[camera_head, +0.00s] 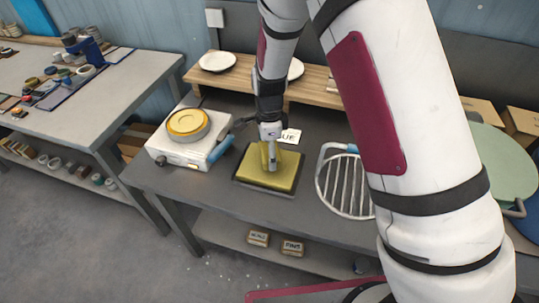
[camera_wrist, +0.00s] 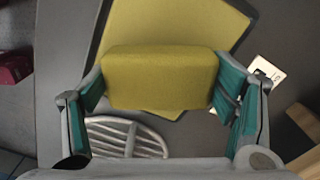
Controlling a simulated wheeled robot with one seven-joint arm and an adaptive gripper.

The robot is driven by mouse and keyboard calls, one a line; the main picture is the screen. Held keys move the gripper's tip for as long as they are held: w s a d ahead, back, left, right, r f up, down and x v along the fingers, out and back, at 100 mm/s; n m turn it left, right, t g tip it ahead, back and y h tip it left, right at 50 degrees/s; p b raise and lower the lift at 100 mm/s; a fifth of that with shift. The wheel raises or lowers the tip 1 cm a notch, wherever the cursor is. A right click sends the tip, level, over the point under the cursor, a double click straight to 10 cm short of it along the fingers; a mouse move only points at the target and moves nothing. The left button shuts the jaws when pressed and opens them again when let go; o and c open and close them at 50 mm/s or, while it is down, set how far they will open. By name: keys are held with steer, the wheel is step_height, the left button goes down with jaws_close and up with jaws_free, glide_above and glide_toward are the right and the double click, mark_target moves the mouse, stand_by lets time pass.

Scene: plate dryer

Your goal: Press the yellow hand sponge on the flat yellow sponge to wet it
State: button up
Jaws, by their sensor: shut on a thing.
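My gripper (camera_wrist: 158,92) is shut on the yellow hand sponge (camera_wrist: 160,76), with a teal-padded finger on each side of it. The flat yellow sponge (camera_head: 284,174) lies in a dark tray (camera_head: 262,190) on the grey table. In the wrist view the flat sponge (camera_wrist: 180,22) shows behind the hand sponge. In the head view my gripper (camera_head: 271,158) is over the flat sponge, and the hand sponge is hard to tell apart from it. I cannot tell whether the two sponges touch.
A white device (camera_head: 187,150) with a yellow round top stands left of the tray. A round wire rack (camera_head: 345,188) lies to the right. White plates (camera_head: 217,62) sit on a wooden shelf (camera_head: 325,85) behind. A small white label card (camera_head: 290,136) is behind the tray.

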steer(key=shift+r+p, duration=0.7)
steer(key=shift+r, duration=1.45)
